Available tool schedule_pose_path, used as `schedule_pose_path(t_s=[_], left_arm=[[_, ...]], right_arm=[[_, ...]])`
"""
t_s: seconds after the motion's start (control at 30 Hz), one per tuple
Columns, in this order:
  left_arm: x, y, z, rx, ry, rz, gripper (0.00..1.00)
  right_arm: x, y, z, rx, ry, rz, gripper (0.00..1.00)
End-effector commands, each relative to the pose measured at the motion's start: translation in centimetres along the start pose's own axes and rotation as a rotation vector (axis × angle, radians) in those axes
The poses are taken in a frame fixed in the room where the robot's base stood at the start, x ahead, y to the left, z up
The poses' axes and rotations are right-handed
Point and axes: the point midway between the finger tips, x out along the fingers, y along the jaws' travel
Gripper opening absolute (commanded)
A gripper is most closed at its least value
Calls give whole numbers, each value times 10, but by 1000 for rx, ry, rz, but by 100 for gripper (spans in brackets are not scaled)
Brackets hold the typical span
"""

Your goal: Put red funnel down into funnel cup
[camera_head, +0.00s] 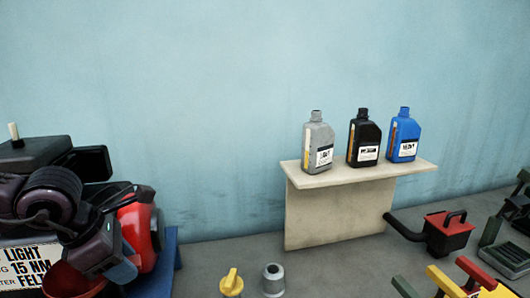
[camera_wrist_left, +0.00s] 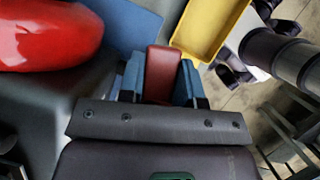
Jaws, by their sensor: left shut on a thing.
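The red funnel (camera_head: 63,283) shows in part at the bottom left of the head view, below my left gripper (camera_head: 112,272). In the left wrist view a red piece (camera_wrist_left: 162,72), which looks like part of the funnel, sits between the blue fingers of my left gripper (camera_wrist_left: 160,82). The gripper is shut on it. The rest of the funnel is hidden or out of frame. I cannot pick out the funnel cup for certain. My right gripper is not in view.
A red rounded machine (camera_head: 140,232) stands by my left gripper, on a blue surface (camera_head: 166,262). A yellow cap (camera_head: 231,284) and a grey cup-like part (camera_head: 273,279) are at bottom centre. Grey (camera_head: 318,144), black (camera_head: 364,140) and blue (camera_head: 403,138) bottles stand on a pale shelf (camera_head: 420,170).

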Motion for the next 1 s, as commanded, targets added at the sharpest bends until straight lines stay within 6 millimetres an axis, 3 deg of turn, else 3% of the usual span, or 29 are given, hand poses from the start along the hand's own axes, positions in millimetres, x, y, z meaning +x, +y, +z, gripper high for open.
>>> schedule_pose_path(t_s=[0.1,0.53,1.0], left_arm=[[0,0,0,0,0,0,0],[-3,0,1,0,0,0,0],[-8,1,3,0,0,0,0]], right_arm=[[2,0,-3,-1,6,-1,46],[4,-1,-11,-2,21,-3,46],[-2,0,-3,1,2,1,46]])
